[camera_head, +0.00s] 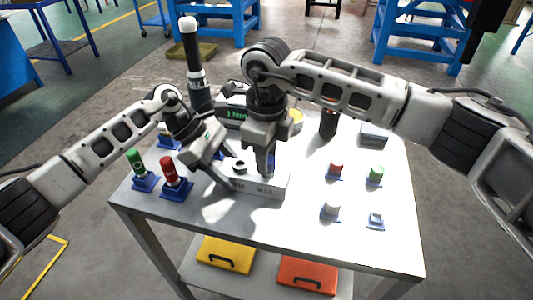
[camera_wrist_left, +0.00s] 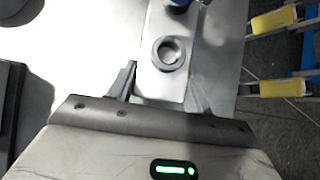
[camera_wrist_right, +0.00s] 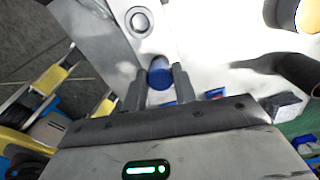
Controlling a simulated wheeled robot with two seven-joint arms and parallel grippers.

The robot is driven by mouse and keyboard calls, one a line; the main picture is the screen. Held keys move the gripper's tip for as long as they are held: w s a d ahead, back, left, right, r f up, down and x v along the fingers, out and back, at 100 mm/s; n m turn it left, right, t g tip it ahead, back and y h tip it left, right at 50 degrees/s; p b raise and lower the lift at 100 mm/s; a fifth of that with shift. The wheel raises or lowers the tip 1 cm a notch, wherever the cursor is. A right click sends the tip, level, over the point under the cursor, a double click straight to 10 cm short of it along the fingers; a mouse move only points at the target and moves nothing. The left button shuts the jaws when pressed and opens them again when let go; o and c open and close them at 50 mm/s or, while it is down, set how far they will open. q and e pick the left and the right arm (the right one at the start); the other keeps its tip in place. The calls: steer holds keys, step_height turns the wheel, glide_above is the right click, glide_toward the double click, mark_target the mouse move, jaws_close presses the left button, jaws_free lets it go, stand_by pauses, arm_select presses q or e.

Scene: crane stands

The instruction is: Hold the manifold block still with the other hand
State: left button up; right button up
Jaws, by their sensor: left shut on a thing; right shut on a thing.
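The pale grey manifold block (camera_head: 275,191) lies on the white table, with markings on its front face. My left gripper (camera_head: 226,174) is shut on the block's left end. In the left wrist view its fingers stand on both sides of the block (camera_wrist_left: 160,82), beside a round port (camera_wrist_left: 170,52). My right gripper (camera_head: 266,168) points down over the block's right part. In the right wrist view it is shut on a blue cylindrical piece (camera_wrist_right: 160,72) at the block (camera_wrist_right: 88,22). Whether this piece is seated in the block is hidden.
Green (camera_head: 136,162) and red (camera_head: 172,172) capped pieces stand in blue holders at the left. Red (camera_head: 336,167), green (camera_head: 375,173) and white (camera_head: 331,207) ones stand at the right. A dark cylinder (camera_head: 328,122) stands behind.

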steer(key=m, duration=0.5)
steer(key=shift+w+d, duration=0.1)
steer(key=o, duration=1.1)
steer(key=shift+c, duration=0.6)
